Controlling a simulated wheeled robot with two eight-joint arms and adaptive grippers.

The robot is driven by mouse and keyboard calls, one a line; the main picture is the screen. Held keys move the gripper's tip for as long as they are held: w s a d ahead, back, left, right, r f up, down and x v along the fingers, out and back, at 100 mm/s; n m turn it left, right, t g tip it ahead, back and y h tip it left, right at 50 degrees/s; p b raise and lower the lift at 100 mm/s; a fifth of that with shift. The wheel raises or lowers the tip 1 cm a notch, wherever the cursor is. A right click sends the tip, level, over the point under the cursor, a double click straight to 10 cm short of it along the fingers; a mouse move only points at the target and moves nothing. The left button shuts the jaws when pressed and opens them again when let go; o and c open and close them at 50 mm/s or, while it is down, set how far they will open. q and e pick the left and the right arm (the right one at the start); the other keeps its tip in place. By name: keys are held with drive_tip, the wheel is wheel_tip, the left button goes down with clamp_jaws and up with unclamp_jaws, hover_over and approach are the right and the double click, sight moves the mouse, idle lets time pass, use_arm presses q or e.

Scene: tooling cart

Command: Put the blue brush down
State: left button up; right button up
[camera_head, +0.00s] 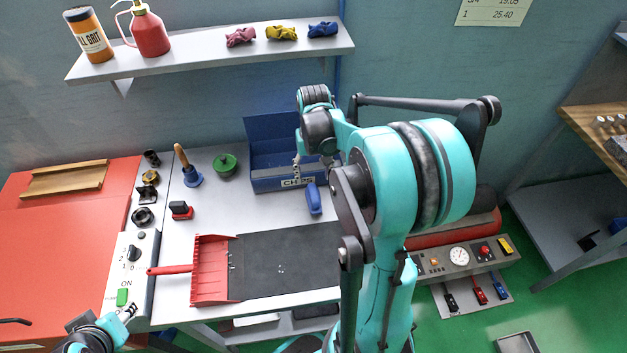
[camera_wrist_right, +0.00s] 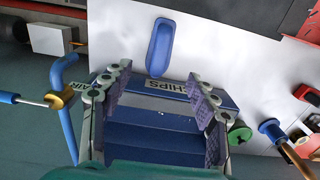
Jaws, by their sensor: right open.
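The blue brush (camera_head: 313,198) lies on the grey cart top, in front of the blue CHIPS bin (camera_head: 272,183). In the right wrist view the brush (camera_wrist_right: 160,47) is beyond the fingertips, with nothing holding it. My right gripper (camera_wrist_right: 158,95) is open and empty over the CHIPS bin, its two fingers spread. In the head view the right gripper (camera_head: 311,167) is partly hidden by my arm. My left gripper (camera_head: 128,313) is at the lower left by the switch box; its finger gap is too small to judge.
A dark mat (camera_head: 285,262) and a red dustpan (camera_head: 211,270) lie on the cart front. A shelf (camera_head: 210,50) is above.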

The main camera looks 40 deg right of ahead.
drive_tip(key=s+a+r+n+t, duration=0.3)
drive_tip(key=s+a, duration=0.1)
drive_tip(key=a, duration=0.5)
drive_tip(key=s+a+r+n+t, duration=0.2)
drive_tip(key=s+a+r+t, duration=0.2)
drive_tip(key=a, duration=0.6)
drive_tip(key=shift+s+a+n, duration=0.25)
drive_tip(key=shift+s+n, duration=0.15)
drive_tip(key=shift+s, duration=0.05)
